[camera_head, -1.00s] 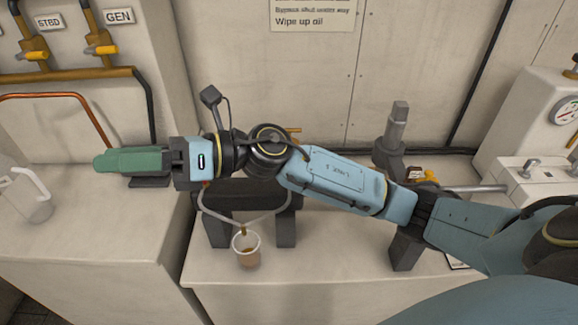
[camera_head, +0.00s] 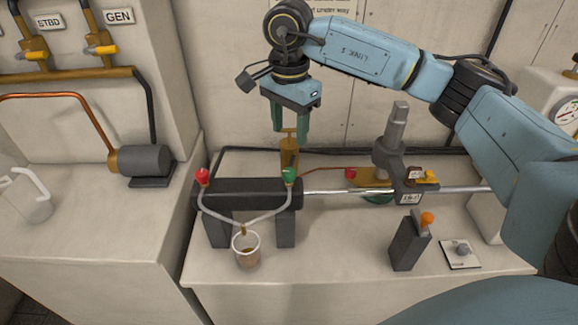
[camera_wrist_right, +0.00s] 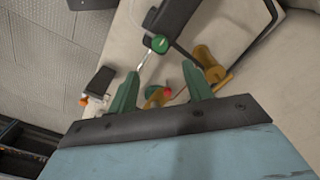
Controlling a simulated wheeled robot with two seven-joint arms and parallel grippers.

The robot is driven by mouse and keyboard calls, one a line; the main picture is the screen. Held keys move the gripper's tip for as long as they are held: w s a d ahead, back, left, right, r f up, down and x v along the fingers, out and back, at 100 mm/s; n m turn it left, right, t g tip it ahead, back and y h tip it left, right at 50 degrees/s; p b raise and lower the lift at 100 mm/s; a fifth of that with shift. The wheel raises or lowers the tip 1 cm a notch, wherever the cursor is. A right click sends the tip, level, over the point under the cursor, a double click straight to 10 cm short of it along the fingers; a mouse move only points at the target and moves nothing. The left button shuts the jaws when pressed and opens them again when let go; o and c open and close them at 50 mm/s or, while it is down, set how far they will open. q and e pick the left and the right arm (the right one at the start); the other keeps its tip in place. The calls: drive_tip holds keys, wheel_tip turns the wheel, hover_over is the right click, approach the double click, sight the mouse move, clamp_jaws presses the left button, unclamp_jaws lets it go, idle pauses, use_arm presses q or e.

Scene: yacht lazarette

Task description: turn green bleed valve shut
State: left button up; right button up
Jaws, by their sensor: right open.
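The green bleed valve (camera_head: 290,175) is a small green knob at the right end of a dark cylinder, with a clear hose running down from it. My right gripper (camera_head: 289,130) points down with its green fingers apart, empty, above and behind the valve near a brass post (camera_head: 289,152). The right wrist view shows the green valve (camera_wrist_right: 160,44) beyond the open fingers (camera_wrist_right: 159,68), apart from them, and the brass post (camera_wrist_right: 208,64) to the right. My left gripper is not in view.
A red valve (camera_head: 202,177) sits at the cylinder's left end. A cup (camera_head: 246,252) with brown liquid stands below the hoses. A black lever box (camera_head: 408,242) with an orange knob stands to the right. A grey upright post (camera_head: 393,135) rises behind the rod.

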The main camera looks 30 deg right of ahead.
sight(289, 171)
wheel_tip(289, 171, down, 11)
drive_tip(key=shift+f, duration=0.1)
idle(0.3)
drive_tip(key=c, duration=1)
drive_tip(key=shift+o, duration=0.2)
